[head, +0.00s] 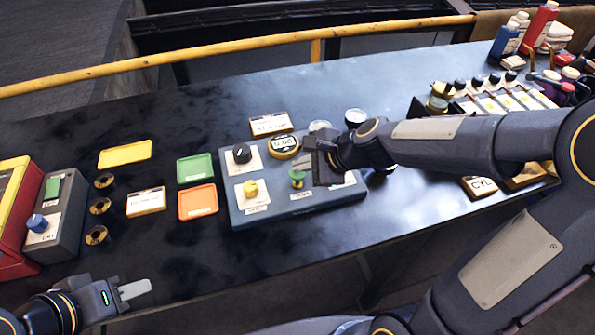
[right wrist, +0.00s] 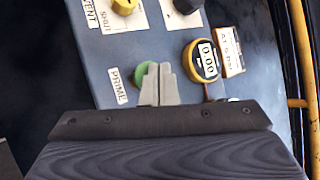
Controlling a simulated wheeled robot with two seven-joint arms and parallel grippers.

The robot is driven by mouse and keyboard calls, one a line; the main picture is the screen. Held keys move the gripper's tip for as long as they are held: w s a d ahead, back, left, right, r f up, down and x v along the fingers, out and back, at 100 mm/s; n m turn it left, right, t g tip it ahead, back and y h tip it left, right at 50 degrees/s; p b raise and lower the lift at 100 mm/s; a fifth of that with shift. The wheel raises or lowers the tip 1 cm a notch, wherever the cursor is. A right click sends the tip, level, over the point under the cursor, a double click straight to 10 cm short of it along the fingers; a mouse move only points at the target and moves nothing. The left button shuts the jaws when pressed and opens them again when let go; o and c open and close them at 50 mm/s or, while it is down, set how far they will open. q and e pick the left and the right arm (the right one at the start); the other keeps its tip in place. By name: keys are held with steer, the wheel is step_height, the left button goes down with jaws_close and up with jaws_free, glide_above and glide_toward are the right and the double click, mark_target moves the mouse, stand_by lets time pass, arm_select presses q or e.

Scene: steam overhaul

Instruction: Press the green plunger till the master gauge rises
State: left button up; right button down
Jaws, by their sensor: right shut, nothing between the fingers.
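The green plunger (head: 297,175) stands on the blue-grey control box, near its front edge. A yellow-ringed round gauge (head: 284,146) on the box reads 0.00 (right wrist: 206,60) in the wrist view. My left gripper (head: 135,289) is at the lower left, away from the box; its finger gap is not clear.
The box (head: 240,216) also bears a black knob (head: 241,153) and a yellow knob (head: 250,189). Green (head: 195,168), orange (head: 198,202) and yellow (head: 125,154) trays lie to its left. A yellow rail (head: 230,46) runs behind the table.

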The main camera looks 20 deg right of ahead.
mark_target(302, 174)
steer(key=shift+f+b, duration=1.1)
steer(key=shift+f, duration=0.15)
stand_by(0.7)
stand_by(0.3)
steer(key=shift+r+p, duration=1.75)
steer(key=shift+r, duration=0.1)
step_height(302, 174, up, 5)
steer(key=p, duration=0.5)
